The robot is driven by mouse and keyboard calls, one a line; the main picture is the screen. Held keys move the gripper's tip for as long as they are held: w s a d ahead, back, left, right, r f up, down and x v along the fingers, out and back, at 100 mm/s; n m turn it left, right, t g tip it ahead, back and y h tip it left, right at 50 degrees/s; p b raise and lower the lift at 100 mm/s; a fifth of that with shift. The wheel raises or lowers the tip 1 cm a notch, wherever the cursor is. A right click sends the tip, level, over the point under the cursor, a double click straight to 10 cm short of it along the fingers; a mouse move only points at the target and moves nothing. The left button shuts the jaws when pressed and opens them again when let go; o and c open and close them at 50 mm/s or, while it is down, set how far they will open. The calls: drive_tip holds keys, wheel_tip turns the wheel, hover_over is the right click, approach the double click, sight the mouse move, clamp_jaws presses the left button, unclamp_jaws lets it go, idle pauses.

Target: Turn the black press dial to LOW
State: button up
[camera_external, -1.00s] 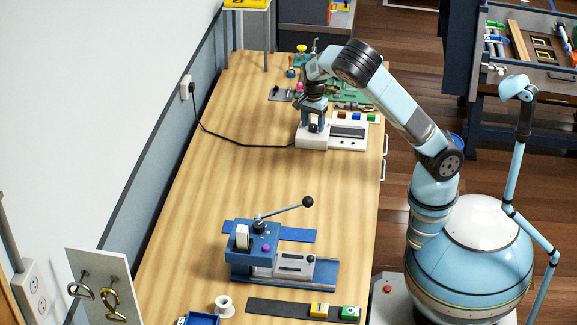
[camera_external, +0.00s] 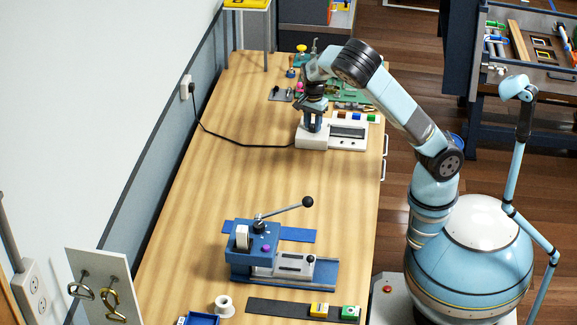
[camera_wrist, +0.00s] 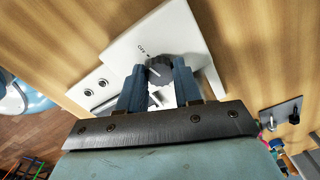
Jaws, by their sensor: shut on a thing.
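The black press dial (camera_wrist: 159,71) is a ridged round knob with a pale pointer line, on top of a white press housing (camera_wrist: 122,48) in the wrist view. Small lettering sits just beyond the dial but is too small to read surely. My gripper (camera_wrist: 158,80) is shut on the dial, with one blue-grey finger on each side of it. In the external view the white press (camera_external: 313,139) stands on the far part of the bench, under my gripper (camera_external: 312,124). The dial is hidden there by my gripper.
A blue lever press (camera_external: 265,245) stands on the near bench. A black cord (camera_external: 235,141) runs from the white press to a wall outlet (camera_external: 187,88). A green board with small parts (camera_external: 345,88) lies behind the press. The middle of the bench is clear.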

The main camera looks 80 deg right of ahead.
sight(312, 125)
drive_tip(key=shift+n, duration=0.3)
drive_tip(key=n, duration=0.4)
drive_tip(key=shift+r+n, duration=0.1)
drive_tip(key=shift+n, duration=0.2)
drive_tip(key=shift+w+n, duration=0.1)
drive_tip(key=shift+n, duration=2.1)
drive_tip(key=o, duration=1)
drive_tip(key=shift+o, duration=0.2)
wheel_tip(312, 125, up, 14)
drive_tip(key=shift+f, duration=0.2)
